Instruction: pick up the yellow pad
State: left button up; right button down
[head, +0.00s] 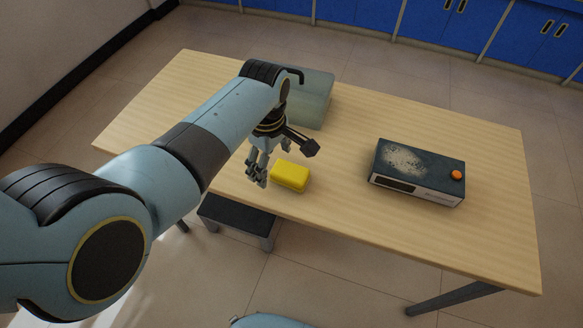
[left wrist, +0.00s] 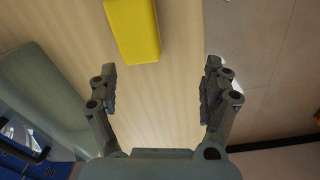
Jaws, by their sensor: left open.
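The yellow pad (head: 290,177) is a small rounded block lying on the wooden table near its front edge. My left gripper (head: 258,178) is just left of the pad in the head view, pointing down, apart from it. In the left wrist view the pad (left wrist: 132,30) shows at the top, cut off by the frame edge, beyond the open fingertips of my left gripper (left wrist: 160,82). Nothing is between the fingers except bare table behind. My right gripper is not in view.
A dark-topped box with an orange button (head: 456,175) stands right of the pad on the table (head: 480,150). A translucent greenish bin (head: 314,100) stands behind my left arm. A dark stool (head: 238,218) is below the front edge. Table between pad and box is clear.

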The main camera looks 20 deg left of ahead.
aim_at(286, 170)
pick_arm(q)
jog(key=w+d+r+n, duration=0.2)
jog(key=w+r, duration=0.1)
jog(key=shift+w+d+r+p, duration=0.1)
jog(key=shift+d+r+p, duration=0.1)
jog(key=shift+p, duration=0.1)
jog(key=shift+w+d, duration=0.1)
notch_tip(286, 170, down, 6)
jog(key=b, duration=0.6)
jog(key=shift+r, duration=0.15)
jog(key=f+b, duration=0.5)
jog(key=shift+s, duration=0.35)
jog(key=shift+r, duration=0.1)
jog(key=c, duration=1.3)
